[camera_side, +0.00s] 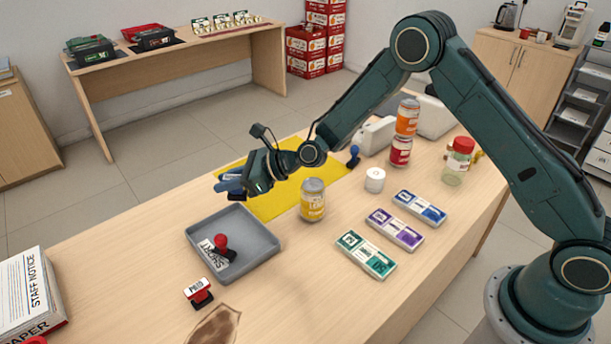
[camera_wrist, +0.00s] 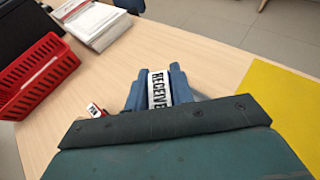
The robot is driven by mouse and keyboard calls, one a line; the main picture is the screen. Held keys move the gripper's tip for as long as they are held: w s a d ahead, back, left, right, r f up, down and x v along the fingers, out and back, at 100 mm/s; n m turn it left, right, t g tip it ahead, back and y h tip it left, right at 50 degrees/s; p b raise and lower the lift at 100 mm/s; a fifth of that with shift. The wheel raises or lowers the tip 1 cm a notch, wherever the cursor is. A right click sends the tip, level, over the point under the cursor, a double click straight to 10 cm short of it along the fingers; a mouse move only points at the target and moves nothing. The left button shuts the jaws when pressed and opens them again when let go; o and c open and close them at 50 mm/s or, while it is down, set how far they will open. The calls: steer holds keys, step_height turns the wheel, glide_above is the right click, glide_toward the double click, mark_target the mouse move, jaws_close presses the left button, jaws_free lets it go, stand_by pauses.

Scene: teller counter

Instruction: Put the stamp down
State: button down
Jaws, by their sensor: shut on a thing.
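My gripper (camera_side: 231,184) is shut on a stamp labelled RECEIVED, whose white label (camera_wrist: 157,89) shows between the blue fingers in the wrist view. In the side view the held stamp is mostly hidden by the fingers. It is above the counter, near the left edge of the yellow mat (camera_side: 290,190) and behind the grey tray (camera_side: 268,246); I cannot tell whether it touches anything. A red-handled stamp (camera_side: 221,243) is in the tray. A red PAID stamp (camera_side: 200,292) stands in front of the tray, and also shows in the wrist view (camera_wrist: 95,110).
A yellow-labelled can (camera_side: 313,201) stands by the mat's front edge. A blue-handled stamp (camera_side: 354,156) is near its right end. The wrist view shows a red basket (camera_wrist: 35,75) and papers (camera_wrist: 92,20).

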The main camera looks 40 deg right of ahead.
step_height(320, 180, down, 9)
steer(key=shift+f, duration=0.15)
steer(key=shift+f, duration=0.1)
steer(key=shift+f, duration=1.8)
steer(key=shift+f, duration=0.1)
steer(key=c, duration=1.2)
jaws_free()
steer(key=shift+s+d+r, duration=0.2)
steer(key=shift+d+r, duration=0.05)
steer(key=v, duration=1.1)
